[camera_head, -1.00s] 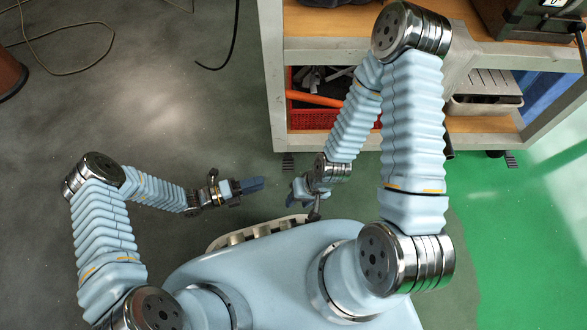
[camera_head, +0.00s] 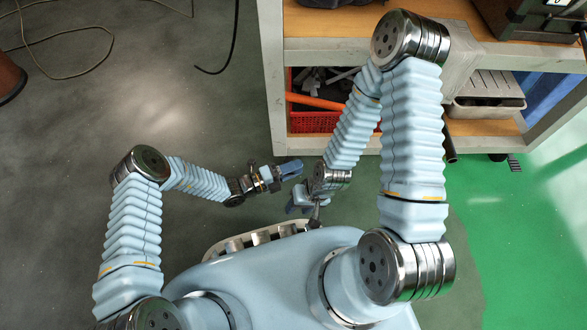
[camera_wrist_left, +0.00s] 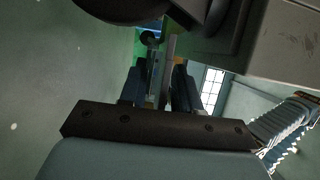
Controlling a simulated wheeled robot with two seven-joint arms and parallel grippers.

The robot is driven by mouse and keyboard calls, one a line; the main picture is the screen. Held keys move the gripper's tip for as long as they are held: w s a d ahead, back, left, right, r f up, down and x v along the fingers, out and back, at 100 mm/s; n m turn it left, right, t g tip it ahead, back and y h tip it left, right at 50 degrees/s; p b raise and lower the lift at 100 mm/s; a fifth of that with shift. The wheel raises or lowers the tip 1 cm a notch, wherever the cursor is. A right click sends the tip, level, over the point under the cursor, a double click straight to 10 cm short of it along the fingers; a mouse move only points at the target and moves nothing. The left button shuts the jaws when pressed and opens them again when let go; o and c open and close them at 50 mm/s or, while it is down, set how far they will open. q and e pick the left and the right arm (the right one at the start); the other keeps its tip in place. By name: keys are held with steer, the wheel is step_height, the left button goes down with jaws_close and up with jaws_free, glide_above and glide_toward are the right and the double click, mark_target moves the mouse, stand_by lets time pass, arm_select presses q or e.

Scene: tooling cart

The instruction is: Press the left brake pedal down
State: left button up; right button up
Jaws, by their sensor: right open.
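My left gripper (camera_head: 290,168) is just in front of the cart's lower left corner in the head view, with its blue fingers pointing right. In the left wrist view its two dark fingers (camera_wrist_left: 160,85) stand apart with nothing clearly held between them. The left brake pedal is hidden in the head view, behind or under the left gripper. I cannot tell whether the fingers touch it or whether it is pressed. My right gripper (camera_head: 303,203) is open and empty, a little below the left one and close to my base.
The tooling cart (camera_head: 275,75) stands ahead, with a red basket (camera_head: 307,121) on its lower shelf. Another dark pedal (camera_head: 514,162) shows under its right side. A dark rounded part (camera_wrist_left: 110,8) and the grey cart frame (camera_wrist_left: 285,40) are close in the wrist view.

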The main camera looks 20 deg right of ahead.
arm_select(q)
jaws_close()
steer(key=shift+f, duration=0.25)
steer(key=shift+f+m+h, duration=0.25)
steer(key=shift+m+h, duration=0.05)
steer(key=shift+m, duration=0.5)
steer(key=m, duration=0.1)
steer(key=m+h, duration=0.1)
steer(key=m, duration=0.1)
steer(key=shift+w+f, duration=0.2)
steer(key=shift+f, duration=0.15)
jaws_free()
